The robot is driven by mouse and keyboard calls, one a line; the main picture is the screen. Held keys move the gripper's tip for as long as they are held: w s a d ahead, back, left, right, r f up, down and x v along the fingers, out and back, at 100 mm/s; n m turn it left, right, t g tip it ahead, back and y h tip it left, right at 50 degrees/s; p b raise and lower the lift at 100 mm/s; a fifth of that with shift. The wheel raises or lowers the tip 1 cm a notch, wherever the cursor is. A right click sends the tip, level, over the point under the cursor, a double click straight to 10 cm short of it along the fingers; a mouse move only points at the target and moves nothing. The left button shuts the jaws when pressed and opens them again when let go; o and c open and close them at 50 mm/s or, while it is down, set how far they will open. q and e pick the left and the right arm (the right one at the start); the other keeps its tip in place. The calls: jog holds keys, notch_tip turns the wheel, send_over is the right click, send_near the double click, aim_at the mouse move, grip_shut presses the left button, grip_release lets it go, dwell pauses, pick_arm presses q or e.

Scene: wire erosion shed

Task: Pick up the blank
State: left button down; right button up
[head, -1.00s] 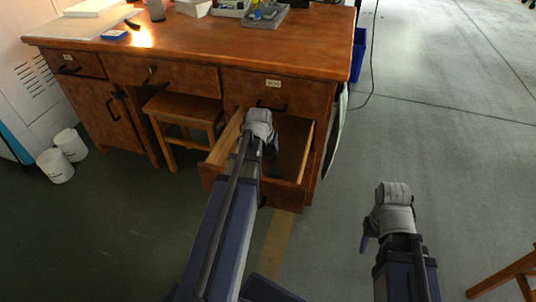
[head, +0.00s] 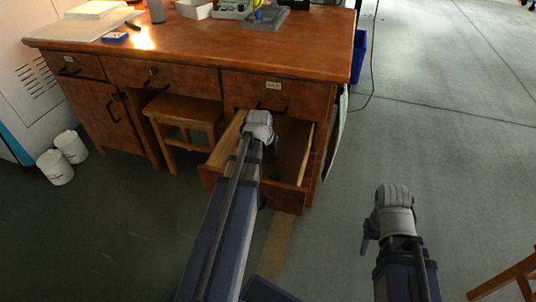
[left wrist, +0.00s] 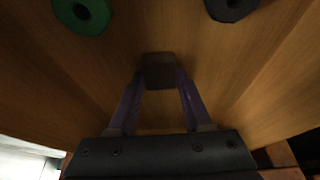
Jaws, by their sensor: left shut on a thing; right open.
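The blank (left wrist: 158,66) is a small dark grey-brown block, seen in the left wrist view between my left fingertips. My left gripper (left wrist: 158,82) is shut on it, with one purple finger at each side. Wood of the drawer floor shows behind it; I cannot tell whether the block touches it. In the head view my left gripper (head: 271,150) reaches into the open desk drawer (head: 228,183), and my arm hides the blank there. My right gripper (head: 368,240) is open and empty above the floor, right of the desk.
A green ring-shaped thing (left wrist: 82,14) and a dark one (left wrist: 231,6) lie in the drawer, apart from the blank. Drawer walls enclose my left gripper. A wooden stool (head: 185,117) stands under the desk (head: 200,55). Floor on the right is mostly clear.

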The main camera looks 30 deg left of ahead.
aim_at(268, 155)
pick_arm(q)
jog(key=shift+r, duration=0.15)
notch_tip(268, 155, up, 10)
jog(key=p, duration=1)
